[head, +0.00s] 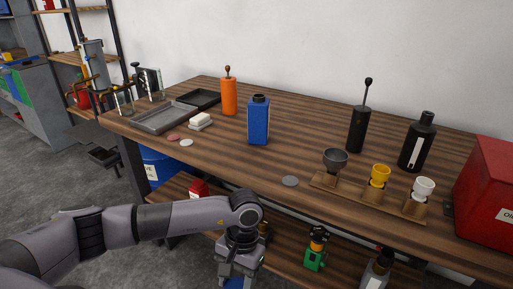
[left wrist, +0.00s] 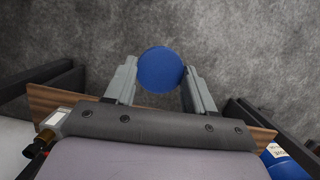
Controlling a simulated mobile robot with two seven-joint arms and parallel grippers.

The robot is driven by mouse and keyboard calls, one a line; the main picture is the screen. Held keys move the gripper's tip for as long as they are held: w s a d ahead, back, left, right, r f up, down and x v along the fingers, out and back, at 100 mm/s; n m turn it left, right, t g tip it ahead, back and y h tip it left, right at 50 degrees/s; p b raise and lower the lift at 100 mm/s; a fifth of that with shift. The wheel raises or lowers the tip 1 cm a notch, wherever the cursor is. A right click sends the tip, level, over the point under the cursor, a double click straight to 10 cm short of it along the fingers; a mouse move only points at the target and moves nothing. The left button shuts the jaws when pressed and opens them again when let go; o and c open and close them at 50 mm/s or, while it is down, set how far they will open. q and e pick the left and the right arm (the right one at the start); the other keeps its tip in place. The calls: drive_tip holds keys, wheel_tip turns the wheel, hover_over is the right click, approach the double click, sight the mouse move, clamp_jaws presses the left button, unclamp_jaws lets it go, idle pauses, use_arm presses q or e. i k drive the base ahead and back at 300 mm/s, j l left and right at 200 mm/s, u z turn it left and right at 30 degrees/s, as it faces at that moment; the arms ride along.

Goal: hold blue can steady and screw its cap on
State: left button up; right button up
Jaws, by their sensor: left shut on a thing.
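The blue can (head: 258,122) stands upright on the wooden table, with a dark neck on top and no cap on it. My left gripper (head: 237,276) is low in front of the table's front edge, pointing down, well apart from the can. It is shut on a round blue cap (head: 235,284), mostly hidden below the gripper in the head view. In the left wrist view the blue cap (left wrist: 160,68) is a flat disc between both fingers, with grey floor behind it. My right gripper is in neither view.
A black pump bottle (head: 357,128) and a wooden rack (head: 350,193) with small funnels stand right. A grey disc (head: 290,181) lies near the front edge. The table (head: 235,165) is clear before the can.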

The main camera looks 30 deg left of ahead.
sight(258, 108)
drive_tip(key=j+z, duration=0.2)
drive_tip(key=j, duration=0.45)
drive_tip(key=j+z, duration=0.25)
drive_tip(key=j, duration=0.4)
drive_tip(key=j+z, duration=0.2)
drive_tip(key=j, duration=0.45)
drive_tip(key=k+j+z, duration=0.1)
drive_tip(key=j+z, duration=0.15)
drive_tip(key=j, duration=0.35)
